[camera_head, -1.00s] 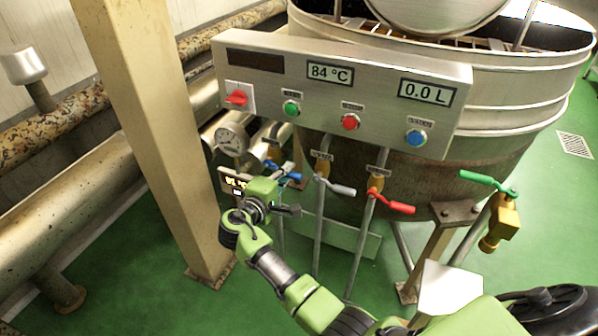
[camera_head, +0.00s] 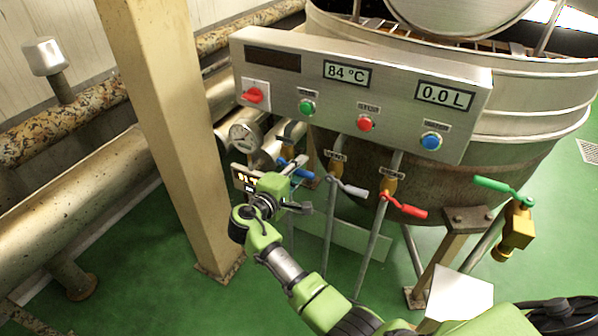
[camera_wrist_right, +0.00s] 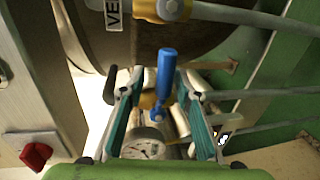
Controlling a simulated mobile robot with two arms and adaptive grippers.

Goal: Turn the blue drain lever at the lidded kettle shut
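The blue drain lever (camera_head: 293,166) sits on a valve below the control panel, partly hidden by my right gripper (camera_head: 304,186). In the right wrist view the blue lever (camera_wrist_right: 166,75) stands upright in the picture, between the two teal-padded fingers of the right gripper (camera_wrist_right: 160,82). The fingers are apart, with gaps beside the lever; contact is not visible. The large steel kettle (camera_head: 540,95) stands behind the panel, with a round lid (camera_head: 455,12) at its top. My left gripper is not in view.
The control panel (camera_head: 300,80) overhangs the levers. A grey lever (camera_head: 350,188) and a red lever (camera_head: 405,207) are right of the blue one; a green lever (camera_head: 500,188) is farther right. A gauge (camera_head: 243,135) and a beige post (camera_head: 165,130) stand left.

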